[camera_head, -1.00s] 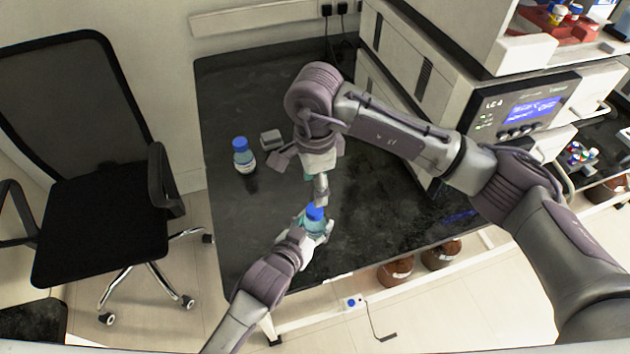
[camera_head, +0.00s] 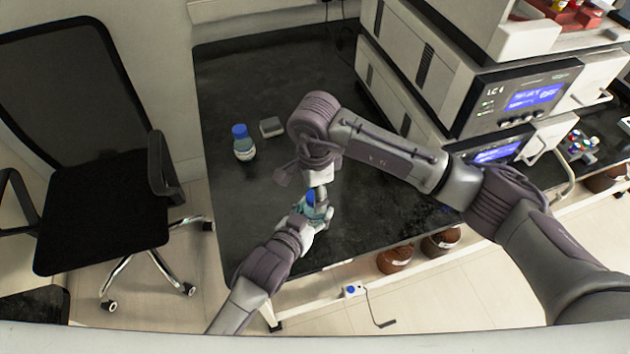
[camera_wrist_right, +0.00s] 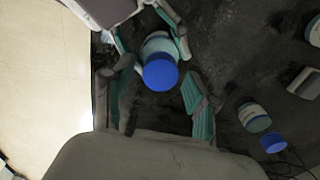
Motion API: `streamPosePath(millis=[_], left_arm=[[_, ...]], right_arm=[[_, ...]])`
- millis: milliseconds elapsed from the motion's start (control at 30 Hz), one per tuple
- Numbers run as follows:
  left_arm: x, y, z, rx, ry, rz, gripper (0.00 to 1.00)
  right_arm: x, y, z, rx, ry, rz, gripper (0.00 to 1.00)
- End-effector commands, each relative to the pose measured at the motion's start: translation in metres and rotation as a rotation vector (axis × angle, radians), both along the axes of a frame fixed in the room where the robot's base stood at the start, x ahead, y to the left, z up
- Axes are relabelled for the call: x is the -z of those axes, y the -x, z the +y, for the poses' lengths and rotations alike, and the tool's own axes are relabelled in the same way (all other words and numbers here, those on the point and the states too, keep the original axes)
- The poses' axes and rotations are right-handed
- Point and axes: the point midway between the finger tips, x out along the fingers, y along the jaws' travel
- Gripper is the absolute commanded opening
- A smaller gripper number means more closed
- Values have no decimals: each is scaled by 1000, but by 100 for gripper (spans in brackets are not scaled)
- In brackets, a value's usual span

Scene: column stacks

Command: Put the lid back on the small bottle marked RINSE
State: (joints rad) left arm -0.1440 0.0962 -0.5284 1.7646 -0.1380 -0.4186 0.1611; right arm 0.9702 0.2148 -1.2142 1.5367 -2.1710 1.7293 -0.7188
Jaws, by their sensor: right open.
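My left gripper (camera_head: 316,217) is shut on a small bottle (camera_head: 318,209) with teal contents and holds it upright or nearly so over the table. A blue lid (camera_wrist_right: 160,73) appears seated on its top; the same lid shows in the head view (camera_head: 311,197). My right gripper (camera_wrist_right: 160,92) is open, with one finger on each side of the lid in the wrist view. No finger visibly presses on the lid. In the head view my right gripper (camera_head: 320,192) is just above the bottle, its fingers partly hidden. The RINSE marking is not readable.
Another blue-capped bottle (camera_head: 243,147) stands at the table's left, beside a small grey box (camera_head: 271,127). Instruments (camera_head: 480,95) stand right.

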Motion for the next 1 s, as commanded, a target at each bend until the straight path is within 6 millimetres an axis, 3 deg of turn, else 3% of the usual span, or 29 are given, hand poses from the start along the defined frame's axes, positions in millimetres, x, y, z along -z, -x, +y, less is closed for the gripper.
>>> streamPosePath(millis=[333, 700, 867, 1000], left_arm=[[0, 0, 0, 0, 0, 1, 0], [0, 0, 0, 0, 1, 0, 0], [0, 0, 0, 0, 1, 0, 0], [0, 0, 0, 0, 0, 1, 0]], right_arm=[[4, 0, 0, -1, -1, 0, 58], [4, 0, 0, -1, 0, 1, 0], [4, 0, 0, 62, 0, 1, 0], [4, 0, 0, 313, 1, 0, 0]])
